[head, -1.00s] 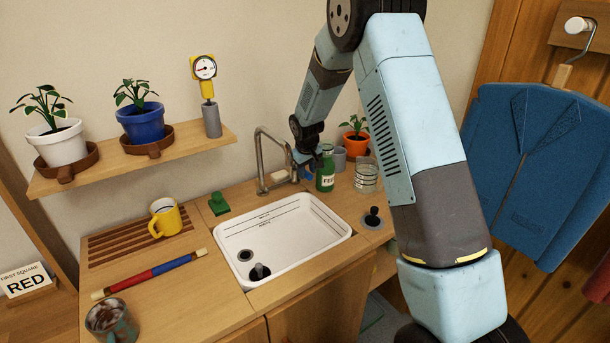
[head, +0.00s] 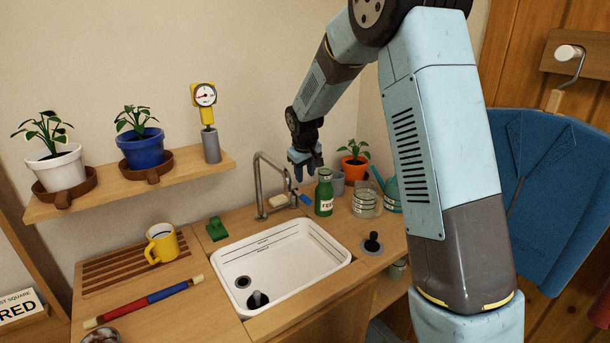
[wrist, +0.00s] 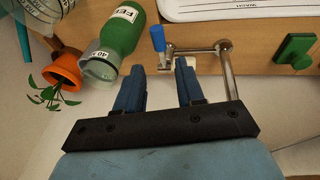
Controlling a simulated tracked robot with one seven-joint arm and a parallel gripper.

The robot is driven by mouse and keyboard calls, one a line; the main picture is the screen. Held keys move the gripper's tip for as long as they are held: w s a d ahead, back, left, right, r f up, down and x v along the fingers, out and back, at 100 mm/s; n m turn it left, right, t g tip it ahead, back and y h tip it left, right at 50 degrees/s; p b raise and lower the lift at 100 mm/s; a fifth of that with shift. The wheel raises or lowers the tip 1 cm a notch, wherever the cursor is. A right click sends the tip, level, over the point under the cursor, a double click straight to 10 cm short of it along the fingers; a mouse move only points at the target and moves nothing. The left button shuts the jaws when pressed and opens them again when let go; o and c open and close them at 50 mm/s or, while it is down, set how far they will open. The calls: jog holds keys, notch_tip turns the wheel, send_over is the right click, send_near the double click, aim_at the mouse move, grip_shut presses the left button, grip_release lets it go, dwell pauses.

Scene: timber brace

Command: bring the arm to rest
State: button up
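My gripper (head: 304,174) hangs with its fingers pointing down, above the back edge of the counter, near the tap (head: 259,185) and the green bottle (head: 324,194). In the wrist view my gripper (wrist: 160,66) shows two blue fingers spread apart with nothing held between them. The tap's blue lever (wrist: 157,38) is beyond the fingertips and appears clear of them. My arm bends up and over from the right side of the head view.
A white sink (head: 280,268) lies in front of the tap. A glass jar (head: 366,203), an orange plant pot (head: 354,169) and a teal watering can (head: 389,191) stand right of the bottle. A shelf (head: 110,188) with pots is at left. A blue apron hangs at right.

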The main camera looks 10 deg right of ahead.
jog(key=s+d+r+m, duration=0.1)
jog(key=s+d+r, duration=0.2)
jog(key=s+r, duration=0.25)
jog(key=s+d+r+m+t, duration=0.1)
jog(key=s+d+r, duration=0.2)
jog(key=s+r, duration=0.3)
jog(key=s+d+r+m, duration=0.1)
jog(key=s+d+r, duration=0.1)
jog(key=s+r, duration=0.4)
jog(key=s+d+m+t, duration=0.1)
jog(key=s+d, duration=0.3)
jog(key=s, duration=2)
jog(key=shift+s+d+r+m+y, duration=0.15)
jog(key=shift+s+r+m+y, duration=0.2)
jog(key=shift+m, duration=0.55)
